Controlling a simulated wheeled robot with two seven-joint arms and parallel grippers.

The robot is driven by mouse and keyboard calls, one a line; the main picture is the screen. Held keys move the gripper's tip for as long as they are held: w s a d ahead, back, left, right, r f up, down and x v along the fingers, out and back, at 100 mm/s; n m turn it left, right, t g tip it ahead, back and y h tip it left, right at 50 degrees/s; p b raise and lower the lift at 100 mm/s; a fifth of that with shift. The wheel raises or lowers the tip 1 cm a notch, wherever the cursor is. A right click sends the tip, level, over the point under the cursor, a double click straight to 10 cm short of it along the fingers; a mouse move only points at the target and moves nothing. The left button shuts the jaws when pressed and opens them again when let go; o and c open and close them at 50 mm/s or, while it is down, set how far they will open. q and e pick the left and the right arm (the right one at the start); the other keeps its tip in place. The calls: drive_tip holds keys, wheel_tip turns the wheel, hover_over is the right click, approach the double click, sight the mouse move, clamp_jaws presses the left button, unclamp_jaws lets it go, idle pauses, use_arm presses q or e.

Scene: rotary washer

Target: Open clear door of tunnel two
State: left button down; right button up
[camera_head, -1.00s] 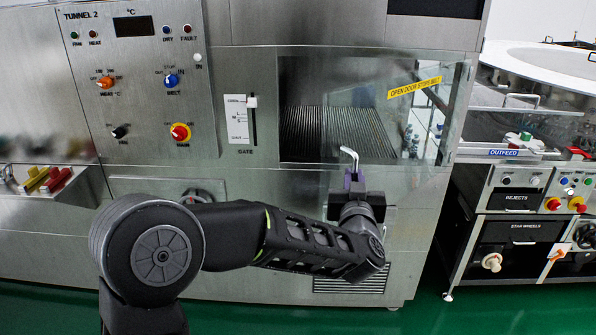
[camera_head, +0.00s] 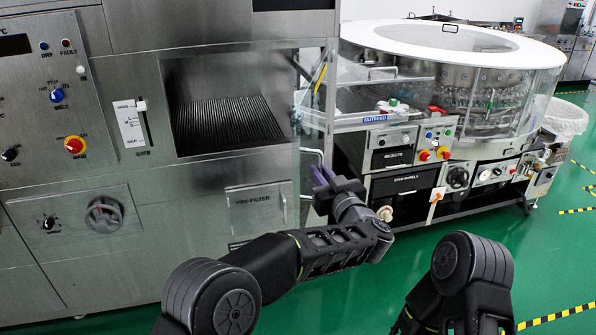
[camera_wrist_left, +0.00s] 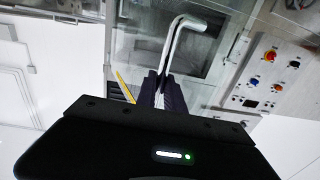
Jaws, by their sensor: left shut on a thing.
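The clear door (camera_head: 312,100) of tunnel two stands swung outward at the right side of the tunnel opening (camera_head: 225,100), seen nearly edge-on with its yellow label strip (camera_head: 320,78). The opening with its ribbed belt is uncovered. My left gripper (camera_head: 322,176) is at the door's lower part, shut on the bent metal door handle (camera_head: 313,153). In the left wrist view the handle (camera_wrist_left: 187,27) runs up from between the dark fingers (camera_wrist_left: 164,90). The fingers partly hide the handle. Only part of my right arm shows, at the lower right; its gripper is out of view.
The control panel (camera_head: 50,95) and gate slider (camera_head: 130,123) are left of the opening. The outfeed unit (camera_head: 400,150) and round white-rimmed machine (camera_head: 450,45) stand right of the door. Green floor (camera_head: 550,255) is clear at the lower right.

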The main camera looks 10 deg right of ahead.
use_arm(q)
drive_tip(key=shift+d+r, duration=0.15)
drive_tip(key=shift+d, duration=0.15)
drive_tip(key=c, duration=1.8)
unclamp_jaws()
drive_tip(key=o, duration=0.3)
drive_tip(key=shift+w, duration=0.1)
drive_tip(key=shift+o, duration=0.2)
drive_tip(key=b+v, duration=0.2)
drive_tip(key=v, duration=0.6)
drive_tip(key=shift+w, duration=0.1)
